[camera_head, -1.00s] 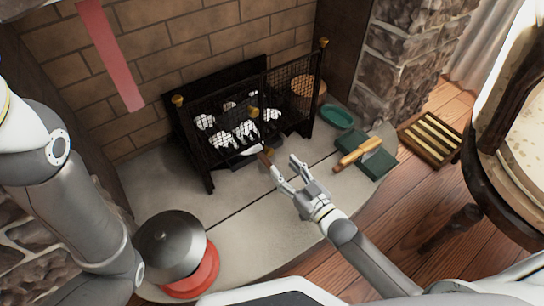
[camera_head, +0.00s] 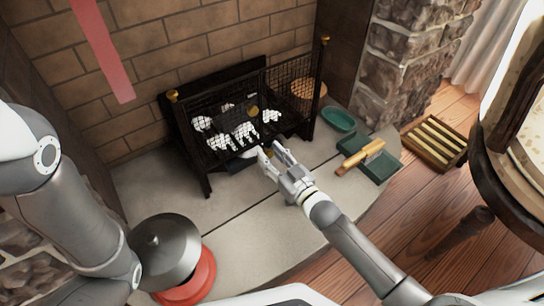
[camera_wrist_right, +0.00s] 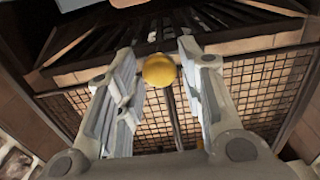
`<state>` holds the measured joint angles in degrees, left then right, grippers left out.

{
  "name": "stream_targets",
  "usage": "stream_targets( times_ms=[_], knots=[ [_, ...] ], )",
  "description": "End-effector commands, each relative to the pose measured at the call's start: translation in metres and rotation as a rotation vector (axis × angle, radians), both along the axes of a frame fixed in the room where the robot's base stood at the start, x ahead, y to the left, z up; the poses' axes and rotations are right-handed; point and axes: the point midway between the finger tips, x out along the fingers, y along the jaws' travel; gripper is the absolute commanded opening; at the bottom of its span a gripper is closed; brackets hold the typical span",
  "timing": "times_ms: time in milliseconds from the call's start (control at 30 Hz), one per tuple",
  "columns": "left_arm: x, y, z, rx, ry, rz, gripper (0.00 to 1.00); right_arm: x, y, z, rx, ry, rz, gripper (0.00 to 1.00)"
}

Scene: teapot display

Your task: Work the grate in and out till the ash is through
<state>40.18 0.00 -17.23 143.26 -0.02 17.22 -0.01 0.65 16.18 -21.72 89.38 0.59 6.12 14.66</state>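The black fireplace grate (camera_head: 206,178) stands on the stone hearth, with several white lumps (camera_head: 245,132) behind its mesh front. My right gripper (camera_head: 270,150) reaches the lower front of the grate. In the right wrist view, its two fingers (camera_wrist_right: 157,58) are spread. A round yellow knob (camera_wrist_right: 160,70) shows between them, with visible gaps on both sides. The head view does not clearly show this knob at the fingertips. Ash cannot be made out. My left arm is at the left; its gripper is not in view.
A green tray (camera_head: 380,165) with a wooden-handled tool (camera_head: 358,158) lies right of my right gripper. A grey domed pot (camera_head: 166,250) on a red base (camera_head: 192,285) stands front left.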

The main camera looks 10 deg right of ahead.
Motion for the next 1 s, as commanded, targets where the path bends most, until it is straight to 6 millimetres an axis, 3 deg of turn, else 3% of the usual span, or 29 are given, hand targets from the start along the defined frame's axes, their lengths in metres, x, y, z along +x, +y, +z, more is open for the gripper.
stream_targets(
  times_ms=[33, 233, 467, 800, 1000],
  knots=[
    [0.000, 0.000, 0.000, 0.000, 0.000, 0.000, 0.40, 0.000, 0.000, 0.000, 0.000, 0.000, 0.000, 0.25],
    [0.000, 0.000, 0.000, 0.000, 0.000, 0.000, 0.40, 0.000, 0.000, 0.000, 0.000, 0.000, 0.000, 0.00],
    [0.000, 0.000, 0.002, 0.000, 0.001, 0.000, 0.40, -0.002, -0.001, 0.000, 0.000, 0.001, 0.000, 0.00],
    [0.001, 0.000, 0.030, 0.000, 0.002, 0.000, 0.40, -0.036, -0.014, 0.002, -0.001, 0.004, 0.000, 0.00],
    [0.001, 0.000, 0.032, 0.000, 0.002, 0.000, 0.40, -0.042, -0.017, -0.001, 0.000, 0.002, 0.000, 0.00]
  ],
)
